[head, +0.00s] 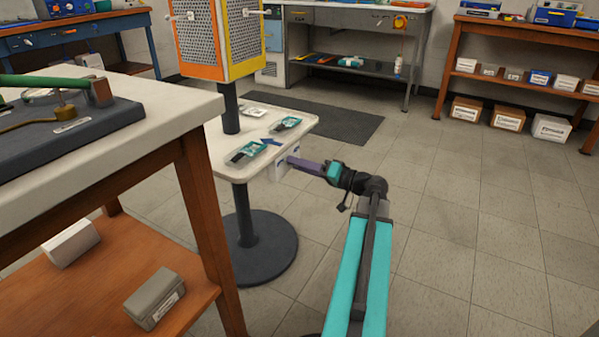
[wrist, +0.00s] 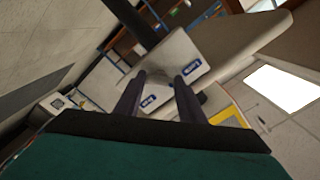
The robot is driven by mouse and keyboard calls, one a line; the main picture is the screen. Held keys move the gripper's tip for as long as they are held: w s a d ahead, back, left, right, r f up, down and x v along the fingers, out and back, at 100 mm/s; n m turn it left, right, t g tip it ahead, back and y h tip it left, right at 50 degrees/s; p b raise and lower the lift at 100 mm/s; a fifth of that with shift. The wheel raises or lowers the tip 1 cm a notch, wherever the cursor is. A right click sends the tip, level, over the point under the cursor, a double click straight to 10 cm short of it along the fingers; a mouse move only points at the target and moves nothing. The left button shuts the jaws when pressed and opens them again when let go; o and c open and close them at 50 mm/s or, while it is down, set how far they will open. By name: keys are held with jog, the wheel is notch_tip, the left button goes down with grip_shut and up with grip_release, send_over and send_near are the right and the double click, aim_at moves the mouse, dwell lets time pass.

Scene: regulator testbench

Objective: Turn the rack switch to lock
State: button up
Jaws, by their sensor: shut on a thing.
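The rack switch (head: 276,172) is a white box at the front edge of a small white table. In the wrist view its pale plate (wrist: 176,52) carries two blue labels, one by each fingertip; the lettering is too small to read. My gripper (head: 291,160) reaches it from the right with its dark purple fingers. In the wrist view my gripper (wrist: 160,80) has its fingers on either side of a small grey knob (wrist: 158,77) at the plate's middle, shut on it. The knob is partly hidden, and its exact angle cannot be told.
The white table (head: 226,166) stands on a dark pedestal and bears teal-and-grey devices (head: 246,152) and a blue piece (head: 270,141). A perforated orange-and-yellow panel (head: 215,45) rises behind. A wooden bench (head: 190,105) stands close at left. The floor at right is clear.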

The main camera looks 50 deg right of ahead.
jog(key=shift+n+b, duration=0.3)
jog(key=shift+n, duration=0.3)
jog(key=o, duration=1)
jog(key=shift+o, duration=0.2)
jog(key=p+v, duration=0.5)
jog(key=v, duration=0.9)
jog(key=shift+a+f, duration=0.1)
